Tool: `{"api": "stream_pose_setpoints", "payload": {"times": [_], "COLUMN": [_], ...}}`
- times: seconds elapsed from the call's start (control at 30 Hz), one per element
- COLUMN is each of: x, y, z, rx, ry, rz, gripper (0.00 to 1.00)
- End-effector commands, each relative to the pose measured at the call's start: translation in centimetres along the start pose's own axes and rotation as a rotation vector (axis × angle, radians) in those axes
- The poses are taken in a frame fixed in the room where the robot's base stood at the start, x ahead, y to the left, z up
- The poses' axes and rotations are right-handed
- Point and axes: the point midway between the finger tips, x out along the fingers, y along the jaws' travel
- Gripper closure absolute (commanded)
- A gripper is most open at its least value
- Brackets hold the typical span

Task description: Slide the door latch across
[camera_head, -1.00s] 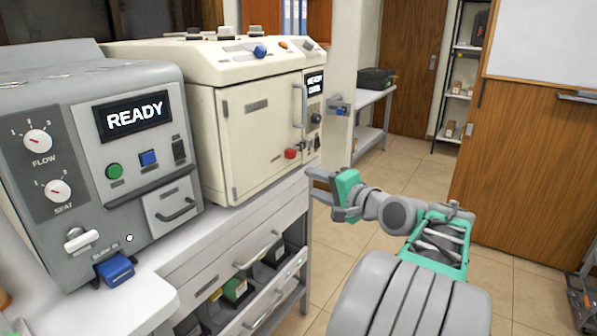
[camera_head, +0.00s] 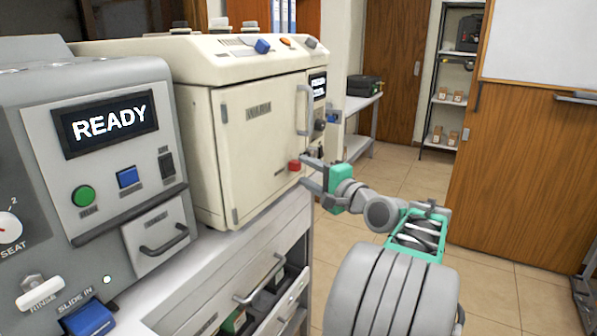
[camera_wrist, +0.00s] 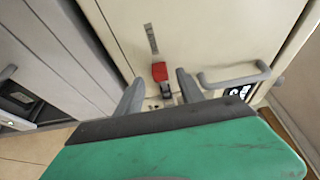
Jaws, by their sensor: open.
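The cream cabinet's door (camera_head: 262,140) is shut and has an upright grey handle (camera_head: 303,110). A small red latch knob (camera_head: 294,166) sits low near the door's handle-side edge. In the wrist view the red knob (camera_wrist: 159,72) is on a dark metal fitting, with the handle (camera_wrist: 235,78) to its right. My gripper (camera_head: 309,172) is open and empty, close to the knob. In the wrist view its fingertips (camera_wrist: 160,92) spread to either side of the fitting, and the knob shows between and just beyond them. I cannot tell whether they touch it.
A grey machine with a READY screen (camera_head: 105,125) stands at the left on the white bench. Below the cabinet is a drawer unit with an open compartment (camera_head: 262,300). The tiled floor (camera_head: 480,280) right of my arm is clear. A wooden door (camera_head: 395,60) and shelf stand behind.

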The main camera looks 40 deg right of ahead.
Motion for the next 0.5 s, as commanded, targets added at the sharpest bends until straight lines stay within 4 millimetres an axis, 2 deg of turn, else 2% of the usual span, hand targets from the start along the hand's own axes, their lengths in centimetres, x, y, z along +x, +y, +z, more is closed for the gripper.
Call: {"api": "stream_pose_setpoints", "payload": {"times": [0.03, 0.17, 0.4, 0.5], "x": [0.8, 2.0, 2.2, 2.3], "y": [0.0, 0.0, 0.0, 0.0], "z": [0.1, 0.0, 0.1, 0.2], "rx": [-0.001, -0.001, -0.001, -0.001], "ry": [-0.003, -0.001, -0.002, -0.003], "rz": [-0.001, 0.0, 0.0, 0.0], "gripper": [0.55, 0.55, 0.55, 0.62]}}
